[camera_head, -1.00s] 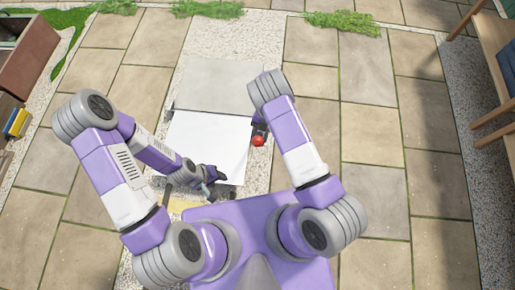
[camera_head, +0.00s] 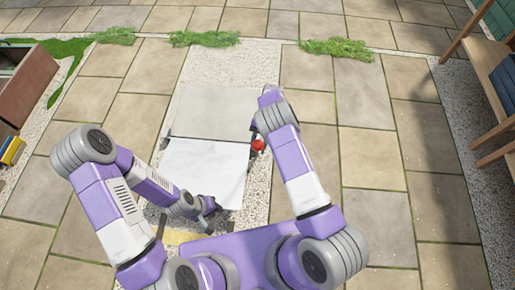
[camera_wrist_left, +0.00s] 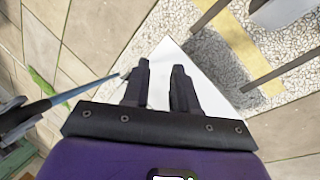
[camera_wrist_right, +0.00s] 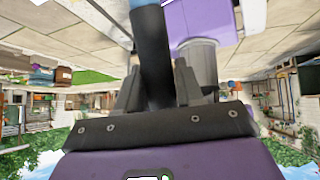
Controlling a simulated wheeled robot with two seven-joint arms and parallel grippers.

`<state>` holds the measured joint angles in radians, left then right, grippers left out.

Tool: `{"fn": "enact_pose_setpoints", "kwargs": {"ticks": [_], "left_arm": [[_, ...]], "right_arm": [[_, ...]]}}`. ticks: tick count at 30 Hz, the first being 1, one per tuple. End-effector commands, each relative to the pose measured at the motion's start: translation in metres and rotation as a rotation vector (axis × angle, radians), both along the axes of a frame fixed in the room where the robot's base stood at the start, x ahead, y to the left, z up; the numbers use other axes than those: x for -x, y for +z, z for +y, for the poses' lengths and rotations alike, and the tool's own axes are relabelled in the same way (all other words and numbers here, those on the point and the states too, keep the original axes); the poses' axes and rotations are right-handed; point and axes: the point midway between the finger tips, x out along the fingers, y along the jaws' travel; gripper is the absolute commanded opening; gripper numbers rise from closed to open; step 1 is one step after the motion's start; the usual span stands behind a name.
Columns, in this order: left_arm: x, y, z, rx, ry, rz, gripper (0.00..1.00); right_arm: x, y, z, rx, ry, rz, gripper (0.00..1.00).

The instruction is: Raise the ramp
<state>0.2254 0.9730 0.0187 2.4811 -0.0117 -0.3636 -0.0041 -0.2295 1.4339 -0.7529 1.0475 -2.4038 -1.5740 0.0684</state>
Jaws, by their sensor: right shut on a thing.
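The ramp shows in the head view as a white panel (camera_head: 203,168) with a grey panel (camera_head: 215,112) beyond it. My left gripper (camera_head: 212,206) is by the white panel's near right edge. In the left wrist view its two fingers (camera_wrist_left: 160,88) are apart with nothing between them, and the white panel (camera_wrist_left: 163,60) shows behind. My right gripper (camera_head: 253,140) is at the ramp's right edge, beside a red ball (camera_head: 258,145). In the right wrist view its fingers (camera_wrist_right: 157,85) are shut on a dark bar (camera_wrist_right: 151,45). How the bar joins the ramp is hidden.
A blue-grey bar (camera_wrist_left: 72,95) passes left of the left gripper's fingers. A wooden bench (camera_head: 490,75) stands at the far right and a brown planter (camera_head: 25,85) at the far left. Open paving lies on both sides of the ramp.

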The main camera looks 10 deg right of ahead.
Motion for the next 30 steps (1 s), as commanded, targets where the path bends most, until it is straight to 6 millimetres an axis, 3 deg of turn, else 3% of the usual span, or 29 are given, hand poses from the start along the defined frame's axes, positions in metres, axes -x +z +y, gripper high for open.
{"fn": "enact_pose_setpoints", "kwargs": {"ticks": [1,5,12,18,24,30], "left_arm": [[-0.006,-0.005,0.000,-0.003,-0.026,-0.030,0.19],[-0.040,-0.026,0.000,-0.022,-0.177,-0.203,0.00],[-0.126,-0.072,-0.011,-0.147,-0.633,-0.738,0.00],[-0.171,-0.092,-0.032,-0.334,-0.991,-1.199,0.00],[-0.183,-0.097,-0.061,-0.593,-1.269,-1.657,0.00],[-0.160,-0.092,-0.090,-0.929,-1.405,-2.095,0.00]], "right_arm": [[-0.002,0.003,0.002,-0.006,0.001,-0.008,0.00],[-0.002,0.003,0.002,-0.005,0.002,-0.006,0.00],[-0.002,0.004,0.002,-0.006,0.002,-0.005,0.00],[-0.001,0.004,0.002,-0.007,0.003,-0.003,0.00],[-0.001,0.004,0.002,-0.007,0.003,-0.001,0.00],[-0.001,0.004,0.002,-0.008,0.003,0.001,0.00]]}}
